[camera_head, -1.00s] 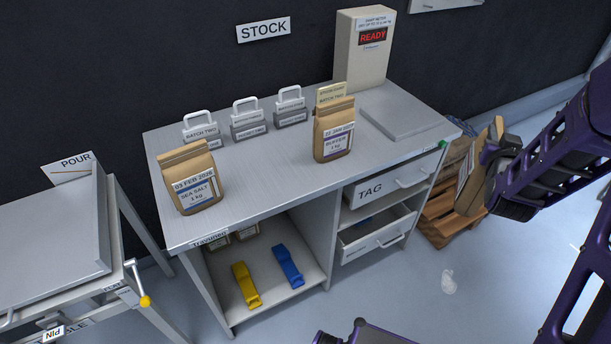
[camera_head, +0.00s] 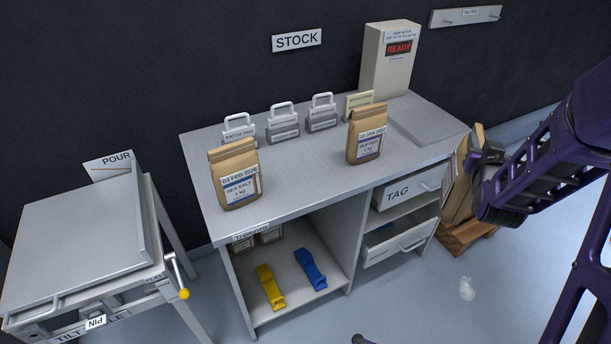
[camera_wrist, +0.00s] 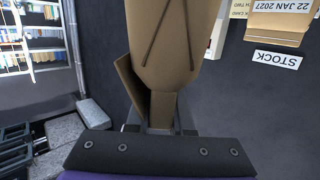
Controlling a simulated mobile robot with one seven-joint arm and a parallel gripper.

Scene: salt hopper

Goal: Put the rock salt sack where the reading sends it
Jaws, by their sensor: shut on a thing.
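My gripper (camera_head: 484,158) is at the right of the head view, off the bench's right end. It is shut on a brown paper sack (camera_head: 461,196), whose front label I cannot read. In the wrist view the sack (camera_wrist: 172,50) fills the upper middle, its folded end between the jaws. The damp meter (camera_head: 387,70) at the back of the bench shows READY in red. A sea salt sack (camera_head: 235,185) dated 03 FEB stands front left on the bench (camera_head: 300,180). A buffer sack (camera_head: 366,145) dated 22 JAN stands further right.
Several grey handled blocks (camera_head: 283,125) line the bench's back. Below are a TAG drawer (camera_head: 405,192), another drawer, and a shelf with yellow (camera_head: 270,287) and blue clips (camera_head: 310,268). A tilt table (camera_head: 80,240) with a POUR sign (camera_head: 112,160) is left. A pallet (camera_head: 465,238) is right.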

